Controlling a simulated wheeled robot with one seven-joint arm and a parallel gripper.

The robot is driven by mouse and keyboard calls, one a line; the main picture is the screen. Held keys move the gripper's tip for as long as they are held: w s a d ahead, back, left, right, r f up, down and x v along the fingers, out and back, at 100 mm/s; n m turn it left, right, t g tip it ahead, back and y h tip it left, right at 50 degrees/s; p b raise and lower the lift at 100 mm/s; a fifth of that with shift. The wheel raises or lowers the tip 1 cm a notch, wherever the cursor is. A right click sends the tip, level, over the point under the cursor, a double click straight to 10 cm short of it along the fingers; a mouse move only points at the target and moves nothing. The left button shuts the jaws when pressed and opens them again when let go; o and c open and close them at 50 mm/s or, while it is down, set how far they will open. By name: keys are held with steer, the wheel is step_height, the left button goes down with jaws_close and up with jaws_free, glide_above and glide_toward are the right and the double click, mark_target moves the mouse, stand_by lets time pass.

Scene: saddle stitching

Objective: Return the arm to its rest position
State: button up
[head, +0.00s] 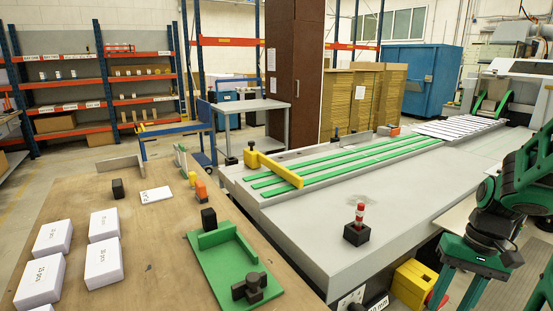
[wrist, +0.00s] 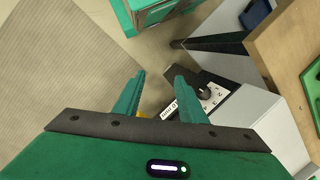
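My arm (head: 518,185), green with black joints, is folded at the right edge of the head view. My gripper (head: 458,296) hangs from it, pointing down, to the right of the grey machine bed; its lower part is near the bottom edge of that view. In the wrist view, the two green fingers of my gripper (wrist: 159,82) stand apart with nothing held between them. Behind the fingers are the floor and a black panel with a dial (wrist: 205,93).
A yellow bin (head: 412,282) stands close below. A wooden table (head: 150,225) holds white packs (head: 104,262) and a green fixture (head: 232,262).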

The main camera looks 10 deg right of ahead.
steer(key=s+a+r+h, duration=0.2)
steer(key=s+a+r, duration=0.2)
steer(key=s, duration=0.3)
steer(key=shift+r+t, duration=0.4)
steer(key=shift+r, duration=0.45)
steer(key=shift+w, duration=0.15)
steer(key=shift+w+f, duration=0.25)
steer(key=shift+w, duration=0.25)
